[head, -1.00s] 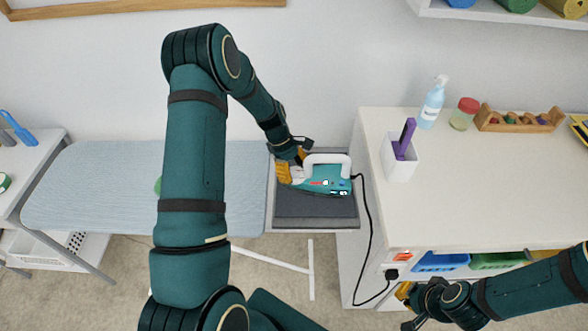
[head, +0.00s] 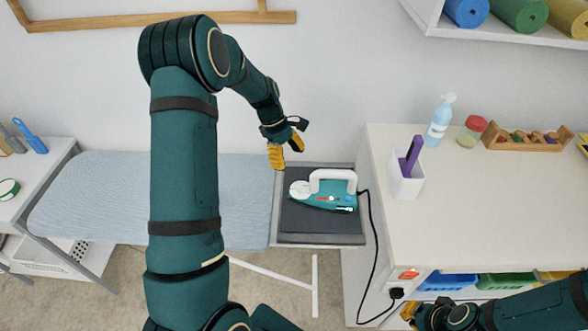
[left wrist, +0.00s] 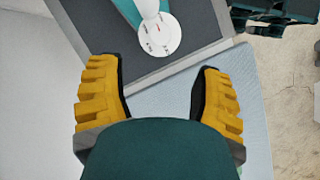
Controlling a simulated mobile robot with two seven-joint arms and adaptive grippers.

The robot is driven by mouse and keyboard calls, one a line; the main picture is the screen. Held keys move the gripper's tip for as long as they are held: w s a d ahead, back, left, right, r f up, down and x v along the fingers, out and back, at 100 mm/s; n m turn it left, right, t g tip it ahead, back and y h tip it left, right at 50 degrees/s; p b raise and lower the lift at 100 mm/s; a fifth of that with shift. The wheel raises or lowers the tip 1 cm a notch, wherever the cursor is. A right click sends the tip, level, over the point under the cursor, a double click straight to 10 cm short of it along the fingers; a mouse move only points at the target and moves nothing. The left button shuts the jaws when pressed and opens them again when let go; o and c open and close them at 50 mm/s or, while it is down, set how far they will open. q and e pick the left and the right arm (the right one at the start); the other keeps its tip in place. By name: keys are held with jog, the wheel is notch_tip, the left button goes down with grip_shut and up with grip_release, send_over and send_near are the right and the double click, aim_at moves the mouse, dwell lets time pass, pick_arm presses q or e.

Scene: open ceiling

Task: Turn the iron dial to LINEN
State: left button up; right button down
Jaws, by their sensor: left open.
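The teal iron (head: 338,203) with a white handle lies on the dark grey rest pad at the right end of the ironing board. Its round white dial (head: 300,189) shows at the left end of the iron. In the left wrist view the dial (left wrist: 159,36) has a red mark and small dark lettering too small to read. My left gripper (head: 286,156) is open and empty, above and behind the dial, apart from it; its yellow fingers (left wrist: 155,70) are spread in the left wrist view. My right gripper (head: 410,314) is at the lower right, partly cut off.
The light blue ironing board (head: 90,195) stretches left. A white cabinet (head: 470,210) stands right, with a spray bottle (head: 438,121) and a white cup (head: 404,180) on top. The iron's black cord (head: 374,255) runs down to a socket beside a lit red switch (head: 409,275).

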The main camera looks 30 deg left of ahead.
pick_arm(q)
jog(key=shift+a+r, duration=0.3)
jog(key=shift+r, duration=0.35)
jog(key=n+t+y+p, duration=0.2)
jog(key=n+t+y, duration=0.15)
jog(key=n, duration=1.15)
send_near(300, 186)
jog(key=shift+m+t+h, duration=0.25)
jog(key=shift+m+t, duration=0.05)
jog(key=shift+t, duration=0.05)
jog(key=b+x, duration=0.1)
jog(key=x, duration=0.2)
jog(key=b+x, duration=0.2)
jog(key=x, duration=0.1)
jog(key=b+x, duration=0.1)
jog(key=x, duration=0.2)
jog(key=shift+s+a+f+b, duration=0.25)
jog(key=shift+b, duration=0.1)
jog(key=shift+w+f, duration=0.2)
jog(key=shift+f, duration=0.1)
